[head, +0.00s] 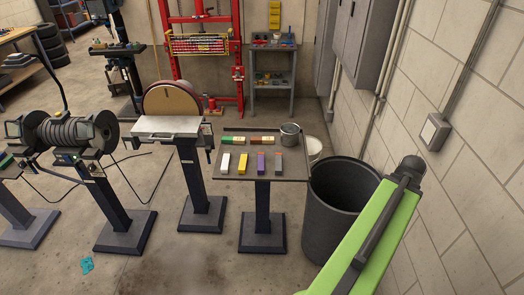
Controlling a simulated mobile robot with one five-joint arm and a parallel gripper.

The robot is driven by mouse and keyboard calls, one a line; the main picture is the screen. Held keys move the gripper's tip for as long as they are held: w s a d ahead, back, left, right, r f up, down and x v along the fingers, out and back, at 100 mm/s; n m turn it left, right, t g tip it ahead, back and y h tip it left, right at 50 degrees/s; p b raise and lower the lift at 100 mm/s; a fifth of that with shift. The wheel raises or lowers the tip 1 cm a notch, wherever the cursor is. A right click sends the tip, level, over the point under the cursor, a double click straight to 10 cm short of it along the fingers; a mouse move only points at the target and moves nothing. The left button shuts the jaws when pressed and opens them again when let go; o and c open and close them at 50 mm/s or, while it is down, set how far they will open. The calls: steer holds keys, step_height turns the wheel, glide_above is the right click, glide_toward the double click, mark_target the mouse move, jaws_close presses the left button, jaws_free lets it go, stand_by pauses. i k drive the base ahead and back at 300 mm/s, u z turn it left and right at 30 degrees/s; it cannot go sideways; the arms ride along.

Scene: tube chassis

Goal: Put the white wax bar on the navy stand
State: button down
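A white wax bar (226,163) lies at the left of a front row of bars on a small grey-topped pedestal table (253,176). Several pedestals here are dark blue-grey, including this table's column (262,208); I cannot tell which one is the navy stand. My gripper is out of view. Nothing touches the white bar from above.
A metal pot (290,134) stands at the table's back right. A large dark bin (332,205) is close to its right. My green arm link (375,235) crosses the lower right. Front floor is mostly clear.

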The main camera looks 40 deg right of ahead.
mark_target(295, 165)
steer(key=u, duration=0.2)
steer(key=i, duration=1.5)
steer(key=z, duration=1.45)
steer(key=i, duration=0.2)
steer(key=u, duration=0.5)
